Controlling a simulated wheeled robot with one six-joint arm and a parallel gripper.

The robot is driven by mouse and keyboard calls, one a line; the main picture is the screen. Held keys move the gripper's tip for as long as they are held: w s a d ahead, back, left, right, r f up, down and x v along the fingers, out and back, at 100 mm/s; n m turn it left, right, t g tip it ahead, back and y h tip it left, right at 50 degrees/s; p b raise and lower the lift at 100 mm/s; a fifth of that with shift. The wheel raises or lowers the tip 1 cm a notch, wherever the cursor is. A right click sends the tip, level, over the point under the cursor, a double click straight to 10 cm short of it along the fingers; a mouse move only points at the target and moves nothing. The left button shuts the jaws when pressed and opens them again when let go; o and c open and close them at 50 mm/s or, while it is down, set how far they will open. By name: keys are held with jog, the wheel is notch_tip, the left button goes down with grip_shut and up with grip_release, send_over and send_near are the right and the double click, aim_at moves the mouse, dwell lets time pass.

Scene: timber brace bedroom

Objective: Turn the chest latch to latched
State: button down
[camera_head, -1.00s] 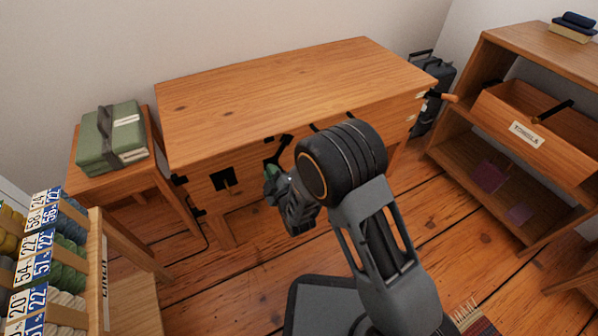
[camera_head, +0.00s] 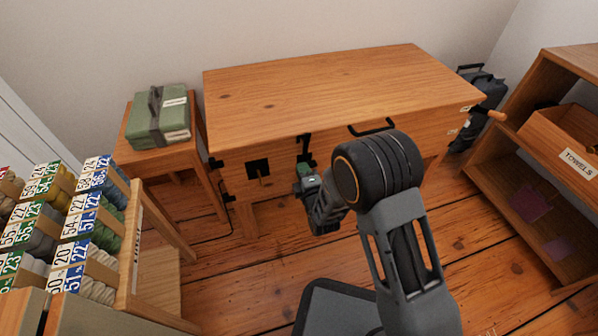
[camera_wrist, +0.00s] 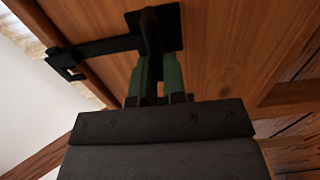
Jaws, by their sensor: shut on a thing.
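The wooden chest (camera_head: 335,85) stands against the back wall with its lid down. Its black latch (camera_head: 304,150) is on the front face, below the lid edge. In the wrist view the latch (camera_wrist: 160,28) has a dark plate and a bar running left to a small hooked black piece (camera_wrist: 64,62) near the wood's edge. I cannot tell whether the bar sits inside that piece. My gripper (camera_wrist: 160,72) is shut on the latch's dark handle, between green fingers that hide part of it. In the head view my gripper (camera_head: 304,172) is at the chest front, below the latch.
A black square plate (camera_head: 258,168) and a black handle (camera_head: 372,127) are also on the chest front. A side table (camera_head: 130,130) with a green box (camera_head: 160,115) stands left. A yarn rack (camera_head: 135,245) is front left; an open shelf (camera_head: 500,180) is right.

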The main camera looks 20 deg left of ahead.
dwell(0.4)
jog(key=c, duration=1.2)
grip_release()
jog(key=p+v, duration=0.3)
jog(key=v, duration=1)
jog(key=shift+s+d, duration=0.25)
jog(key=shift+s, duration=0.05)
jog(key=shift+p, duration=0.3)
